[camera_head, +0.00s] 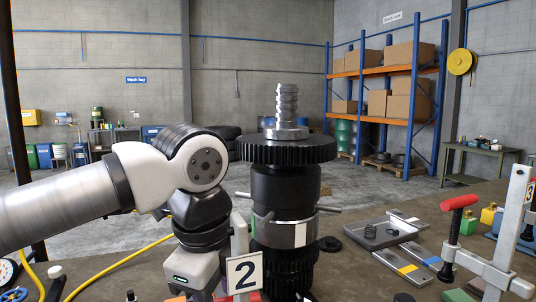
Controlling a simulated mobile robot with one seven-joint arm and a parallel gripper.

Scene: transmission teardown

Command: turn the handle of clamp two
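Clamp two carries a white plate with a black "2" (243,272) at the bottom centre, in front of the transmission stack. A grey upright of this clamp (239,236) rises behind the plate. A bit of red (246,297) shows just below the plate at the bottom edge; it may be the handle, but most of it is out of view. My gripper's white body (194,268) is just left of the plate, pointing down. Its fingertips are not clearly visible, so I cannot tell whether they touch the handle.
The dark geared transmission stack (285,190) stands upright behind the clamp, with thin side bars. On the right, another clamp has a red handle (459,202) and a "3" plate (530,190). Grey trays (375,232) lie on the bench between. A yellow cable (115,262) runs at left.

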